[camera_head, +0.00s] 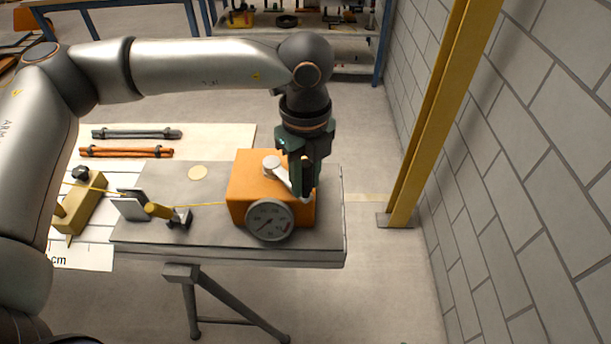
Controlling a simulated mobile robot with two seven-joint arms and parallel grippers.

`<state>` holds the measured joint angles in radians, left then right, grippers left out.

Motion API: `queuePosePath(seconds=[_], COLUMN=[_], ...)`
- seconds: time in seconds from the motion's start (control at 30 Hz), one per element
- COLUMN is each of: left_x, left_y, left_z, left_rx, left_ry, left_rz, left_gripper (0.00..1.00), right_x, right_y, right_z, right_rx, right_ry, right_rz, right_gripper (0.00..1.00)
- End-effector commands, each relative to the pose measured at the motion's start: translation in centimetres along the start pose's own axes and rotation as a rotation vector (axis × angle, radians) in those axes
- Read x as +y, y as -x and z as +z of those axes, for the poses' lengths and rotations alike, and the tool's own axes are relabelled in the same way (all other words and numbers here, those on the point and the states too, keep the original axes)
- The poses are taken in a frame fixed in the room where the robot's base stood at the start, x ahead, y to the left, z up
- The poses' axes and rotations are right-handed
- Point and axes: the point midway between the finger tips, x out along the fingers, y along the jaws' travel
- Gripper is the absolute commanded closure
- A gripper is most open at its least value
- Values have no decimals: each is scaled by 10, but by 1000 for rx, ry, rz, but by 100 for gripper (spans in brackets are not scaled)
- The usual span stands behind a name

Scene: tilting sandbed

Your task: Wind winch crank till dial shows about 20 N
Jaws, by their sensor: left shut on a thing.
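The orange winch box (246,180) stands on the right part of the grey board. Its round dial (270,220) faces me from the front; the needle is visible but the numbers are too small to read surely. The pale crank (285,177) lies on top of the box, its arm running from a round hub toward the right. My left gripper (305,190) points down at the crank's outer end, shut on the crank handle, and hides most of it. A yellow line (207,205) runs left from the box. My right gripper is not in view.
A small post with a yellow roller (158,210) and an upright grey plate (130,204) stand left of the winch. A yellow block (80,204) sits further left. A yellow column (425,125) and block wall stand at right.

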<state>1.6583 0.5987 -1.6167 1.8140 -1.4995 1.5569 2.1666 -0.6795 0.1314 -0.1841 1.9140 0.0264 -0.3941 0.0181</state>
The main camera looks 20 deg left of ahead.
Motion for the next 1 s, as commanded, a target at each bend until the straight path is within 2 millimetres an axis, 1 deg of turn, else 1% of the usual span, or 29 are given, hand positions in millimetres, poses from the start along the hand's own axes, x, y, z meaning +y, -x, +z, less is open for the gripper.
queuePosePath(seconds=[0.37, 0.5, 0.57, 0.8, 1.0], left_x=[0, 2, 6, 27, 40], left_y=[1, -2, -4, -6, -2], left_z=[0, 0, 0, 2, 6], left_rx=[-1, 1, 1, 1, 0], left_ry=[1, -22, -56, -273, -405], left_rz=[0, -2, -2, -4, -3], left_gripper=[100, 100, 100, 100, 100], right_x=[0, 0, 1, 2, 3], right_y=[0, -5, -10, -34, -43], right_z=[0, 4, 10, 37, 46], right_rx=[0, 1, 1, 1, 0], right_ry=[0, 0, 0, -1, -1], right_rz=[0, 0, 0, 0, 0], right_gripper=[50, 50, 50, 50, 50])
